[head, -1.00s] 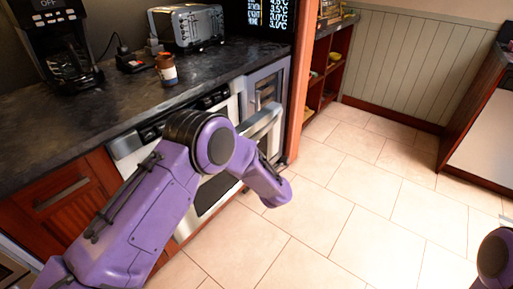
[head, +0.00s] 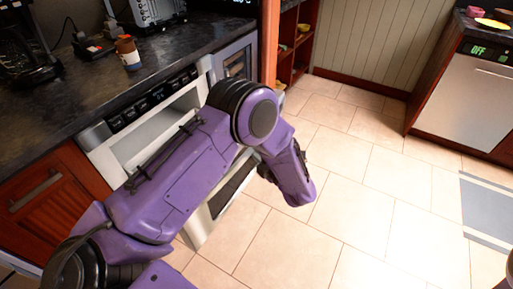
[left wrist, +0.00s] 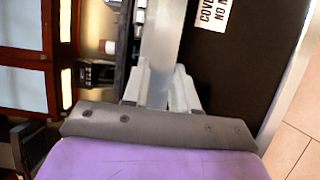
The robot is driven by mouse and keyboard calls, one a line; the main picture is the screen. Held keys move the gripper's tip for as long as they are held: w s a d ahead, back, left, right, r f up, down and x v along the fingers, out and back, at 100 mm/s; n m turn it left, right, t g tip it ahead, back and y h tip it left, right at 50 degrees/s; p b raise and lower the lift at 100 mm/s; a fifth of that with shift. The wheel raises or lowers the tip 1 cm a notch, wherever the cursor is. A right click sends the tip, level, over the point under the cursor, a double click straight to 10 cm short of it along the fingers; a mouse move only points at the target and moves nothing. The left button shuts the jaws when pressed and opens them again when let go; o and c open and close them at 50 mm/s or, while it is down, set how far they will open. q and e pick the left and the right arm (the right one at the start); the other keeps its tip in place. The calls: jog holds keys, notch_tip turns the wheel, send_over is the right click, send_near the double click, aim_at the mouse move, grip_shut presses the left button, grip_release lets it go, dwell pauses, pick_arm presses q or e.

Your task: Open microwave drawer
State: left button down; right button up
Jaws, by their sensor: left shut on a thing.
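The microwave drawer is pulled out from under the counter, with its pale interior (head: 165,125) showing above and left of my arm. Its silver and dark front (head: 228,195) stands out over the floor, partly covered by my left arm. In the left wrist view, my left gripper (left wrist: 161,88) is shut on the silver drawer handle (left wrist: 163,40), a bar running between its fingers. A dark panel with a white label (left wrist: 211,12) lies to the right of the bar. In the head view my left gripper is hidden behind its arm. My right gripper is not in view.
A control strip with knobs (head: 150,98) runs above the drawer opening. The dark counter (head: 60,110) holds a coffee maker (head: 25,45), a jar (head: 128,52) and a toaster (head: 150,10). A wooden cabinet (head: 50,190) is at left. Tiled floor (head: 350,220) is open at right.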

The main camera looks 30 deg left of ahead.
pick_arm(q)
jog(key=c, duration=0.9)
grip_release()
jog(key=b+v, duration=0.1)
jog(key=v, duration=0.9)
jog(key=shift+s+d, duration=0.1)
jog(key=shift+d, duration=0.2)
